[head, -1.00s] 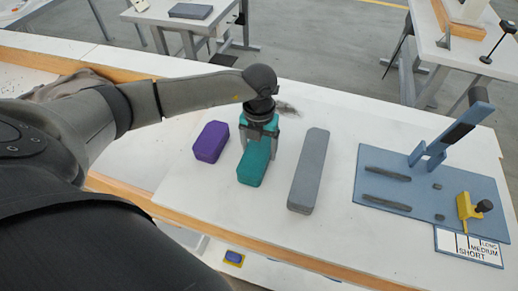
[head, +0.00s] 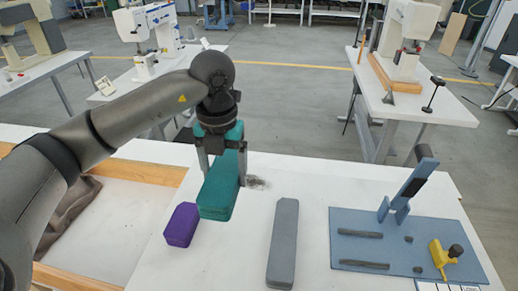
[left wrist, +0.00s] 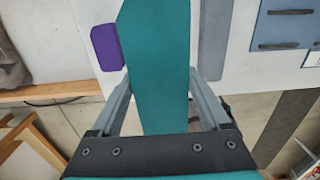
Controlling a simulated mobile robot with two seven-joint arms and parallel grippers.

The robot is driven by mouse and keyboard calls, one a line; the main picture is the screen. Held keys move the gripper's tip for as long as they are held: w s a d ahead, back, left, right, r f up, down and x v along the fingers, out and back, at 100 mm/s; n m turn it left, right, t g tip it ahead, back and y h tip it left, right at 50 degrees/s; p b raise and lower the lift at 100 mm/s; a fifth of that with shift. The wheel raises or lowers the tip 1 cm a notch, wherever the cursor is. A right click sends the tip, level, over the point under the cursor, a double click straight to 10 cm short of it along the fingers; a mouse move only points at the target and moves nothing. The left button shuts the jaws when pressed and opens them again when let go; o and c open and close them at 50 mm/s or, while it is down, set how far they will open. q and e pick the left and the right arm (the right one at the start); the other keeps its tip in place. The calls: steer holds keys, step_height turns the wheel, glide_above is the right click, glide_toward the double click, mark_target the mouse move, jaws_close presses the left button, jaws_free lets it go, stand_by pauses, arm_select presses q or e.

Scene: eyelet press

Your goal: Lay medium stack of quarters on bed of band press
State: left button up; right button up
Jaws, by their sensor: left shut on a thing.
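The medium stack of quarters is the teal block (head: 219,198). My left gripper (head: 222,168) is shut across it and holds it above the white table. In the left wrist view the teal block (left wrist: 160,45) runs lengthwise between both fingers (left wrist: 158,80). The band press has a flat blue bed (head: 370,250) at the right, with dark strips on it, an upright lever arm (head: 409,190) at its back and a yellow stop (head: 439,257). The bed carries no stack. It shows partly in the left wrist view (left wrist: 290,29). My right gripper is out of view.
A shorter purple block (head: 181,225) lies left of the teal one. A longer grey block (head: 282,245) lies between it and the press. A wooden-edged tray with dark cloth (head: 70,208) is at left. The table between grey block and bed is clear.

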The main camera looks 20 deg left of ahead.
arm_select(q)
steer(key=shift+r, duration=0.2)
steer(key=m, duration=0.2)
steer(key=d+m, duration=0.1)
steer(key=m, duration=0.1)
steer(key=shift+s+d+f+m, duration=0.15)
steer(key=shift+m, duration=0.15)
steer(key=m, duration=0.1)
steer(key=d+m, duration=0.1)
steer(key=m, duration=0.1)
steer(key=m+b, duration=0.1)
steer(key=shift+s+d+f+m, duration=0.15)
steer(key=shift+s+m, duration=0.1)
steer(key=shift+m, duration=0.15)
steer(key=s+d+f+m+b, duration=0.1)
steer(key=s+d+m, duration=0.1)
steer(key=m, duration=1.2)
steer(key=s+d+f+m+b, duration=0.1)
steer(key=d+m, duration=0.3)
steer(key=m, duration=1.1)
steer(key=shift+s+f+b, duration=0.15)
steer(key=shift+s+b, duration=0.25)
steer(key=shift+s, duration=0.5)
